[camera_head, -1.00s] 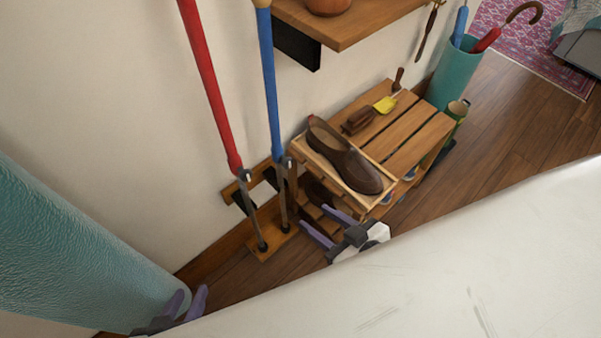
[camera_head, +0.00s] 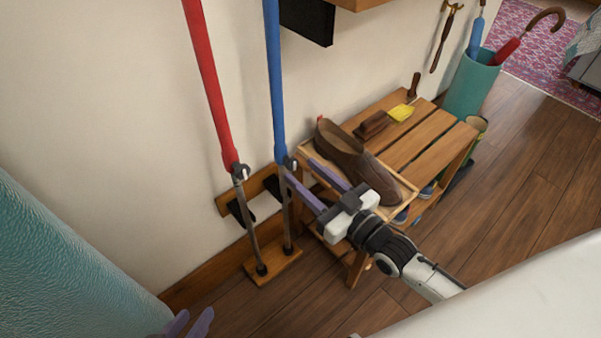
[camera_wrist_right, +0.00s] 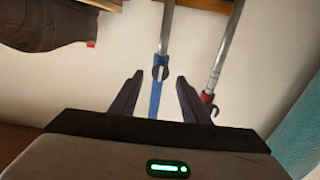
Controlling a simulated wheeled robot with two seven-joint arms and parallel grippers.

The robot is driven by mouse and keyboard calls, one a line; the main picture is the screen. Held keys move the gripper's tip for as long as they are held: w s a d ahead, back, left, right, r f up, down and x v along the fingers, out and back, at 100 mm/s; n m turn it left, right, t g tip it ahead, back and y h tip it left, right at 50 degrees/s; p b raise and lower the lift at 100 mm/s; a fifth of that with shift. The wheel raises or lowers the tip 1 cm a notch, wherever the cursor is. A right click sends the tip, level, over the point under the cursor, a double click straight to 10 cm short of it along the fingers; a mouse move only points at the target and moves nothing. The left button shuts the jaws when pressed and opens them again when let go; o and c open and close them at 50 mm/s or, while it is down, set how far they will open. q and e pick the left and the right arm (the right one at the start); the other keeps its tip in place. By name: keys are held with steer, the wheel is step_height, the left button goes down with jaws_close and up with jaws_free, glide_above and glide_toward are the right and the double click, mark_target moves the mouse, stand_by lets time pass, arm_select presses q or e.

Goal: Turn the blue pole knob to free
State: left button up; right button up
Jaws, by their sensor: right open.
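The blue pole (camera_head: 273,80) stands upright against the wall with a dark knob (camera_head: 289,163) at its collar, above a grey metal shaft. In the right wrist view the knob (camera_wrist_right: 160,72) lies in line with the gap between my fingers. My right gripper (camera_head: 301,168) is open and empty, its fingertips close to the knob; contact cannot be told. It also shows in the wrist view (camera_wrist_right: 160,77). My left gripper (camera_head: 195,314) shows only its parted fingertips at the bottom edge, open and away from the poles.
A red pole (camera_head: 208,85) stands just left of the blue one, both in a wooden floor stand (camera_head: 272,263). A slatted bench (camera_head: 415,139) with a brown shoe (camera_head: 372,177) and brushes is close to my right gripper. A teal umbrella holder (camera_head: 470,85) stands behind.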

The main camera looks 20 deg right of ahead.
mark_target(289, 162)
steer(key=shift+x, duration=1.15)
